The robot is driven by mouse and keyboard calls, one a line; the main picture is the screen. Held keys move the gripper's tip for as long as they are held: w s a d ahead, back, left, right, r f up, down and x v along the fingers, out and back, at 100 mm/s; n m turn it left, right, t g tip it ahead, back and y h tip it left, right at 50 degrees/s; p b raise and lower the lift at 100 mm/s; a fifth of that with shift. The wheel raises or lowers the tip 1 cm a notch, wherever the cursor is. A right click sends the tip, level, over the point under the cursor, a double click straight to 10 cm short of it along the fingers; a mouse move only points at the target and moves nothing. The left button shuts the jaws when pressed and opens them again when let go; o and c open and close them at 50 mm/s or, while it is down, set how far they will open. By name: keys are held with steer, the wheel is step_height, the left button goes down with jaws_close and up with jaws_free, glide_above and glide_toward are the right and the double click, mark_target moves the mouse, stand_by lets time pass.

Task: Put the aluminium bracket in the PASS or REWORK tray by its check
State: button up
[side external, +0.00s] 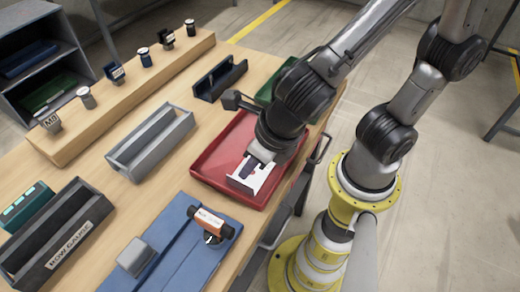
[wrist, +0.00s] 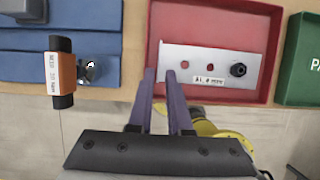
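The aluminium bracket (wrist: 225,60) is a flat silver plate with two round holes, a black round fitting and a small printed label. It lies within the red tray (side external: 222,150); whether it touches the floor is unclear. In the side external view the bracket (side external: 240,184) shows just below my gripper (side external: 251,168). In the wrist view the purple fingers (wrist: 160,75) stand apart at the bracket's left end, with a visible gap between them. A green tray (wrist: 302,60) lettered "PA" sits right of the red tray, partly out of frame.
A blue fixture (side external: 185,235) holds an orange-handled tool (side external: 211,220) and a grey block (side external: 136,257). A grey open tray (side external: 150,143) and a black labelled gauge tray (side external: 60,240) stand on the table. A wooden rack (side external: 130,95) with several small parts runs along the back.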

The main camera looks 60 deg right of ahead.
steer(key=v, duration=0.6)
steer(key=d+r+m, duration=0.1)
steer(key=d+m, duration=0.4)
steer(key=m, duration=0.7)
steer(key=s+d+r+m, duration=0.1)
steer(key=d+m, duration=0.5)
steer(key=m, duration=0.6)
steer(key=d+r+m+t, duration=0.1)
steer(key=d+r+m, duration=0.1)
steer(key=d+m, duration=0.4)
steer(key=m, duration=0.5)
steer(key=shift+s+d+r+m, duration=0.25)
steer(key=shift+s+m, duration=0.1)
steer(key=shift+m, duration=0.05)
